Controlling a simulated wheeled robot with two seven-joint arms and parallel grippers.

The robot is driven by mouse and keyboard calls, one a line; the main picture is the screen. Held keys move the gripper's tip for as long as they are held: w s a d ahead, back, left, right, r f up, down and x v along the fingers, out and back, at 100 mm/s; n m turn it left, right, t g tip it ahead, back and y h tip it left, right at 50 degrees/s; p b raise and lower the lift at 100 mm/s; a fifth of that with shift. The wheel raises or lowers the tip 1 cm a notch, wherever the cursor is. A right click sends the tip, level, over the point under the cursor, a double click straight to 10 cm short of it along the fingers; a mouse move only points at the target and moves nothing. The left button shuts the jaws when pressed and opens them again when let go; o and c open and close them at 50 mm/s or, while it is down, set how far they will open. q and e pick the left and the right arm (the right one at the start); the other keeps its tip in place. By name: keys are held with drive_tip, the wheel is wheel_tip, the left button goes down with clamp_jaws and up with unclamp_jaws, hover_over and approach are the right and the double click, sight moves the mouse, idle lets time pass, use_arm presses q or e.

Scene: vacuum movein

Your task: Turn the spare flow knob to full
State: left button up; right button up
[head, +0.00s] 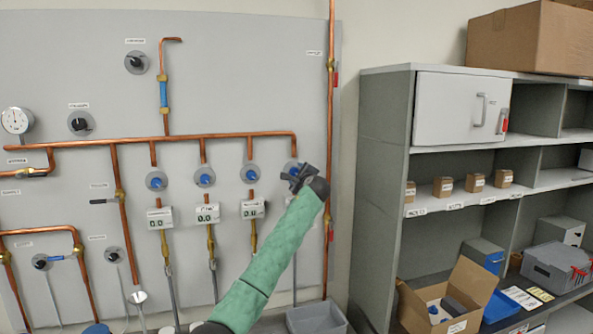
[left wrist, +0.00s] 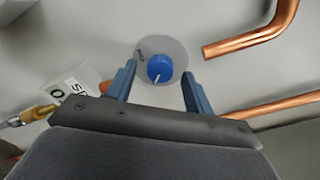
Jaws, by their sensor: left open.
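The spare flow knob (left wrist: 160,68) is a blue round knob with a white pointer line on a grey disc. In the left wrist view its pointer points down and slightly left. In the head view it is the rightmost knob (head: 294,168) of the row under the copper pipe, mostly hidden by my gripper. My left gripper (head: 300,176) is in front of it. In the left wrist view the open gripper (left wrist: 157,85) has one finger on each side of the knob, with a gap on both sides. My right gripper is not in view.
Other blue knobs (head: 204,177) sit left along the same row, with digital readouts (head: 207,214) below. A vertical copper pipe (head: 330,120) runs close on the right. A grey shelf unit (head: 384,180) with boxes stands further right. A grey bin (head: 317,318) is below.

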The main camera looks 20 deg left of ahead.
use_arm(q)
drive_tip(key=shift+w+a, duration=0.15)
drive_tip(key=shift+w, duration=0.1)
drive_tip(key=shift+c, duration=0.2)
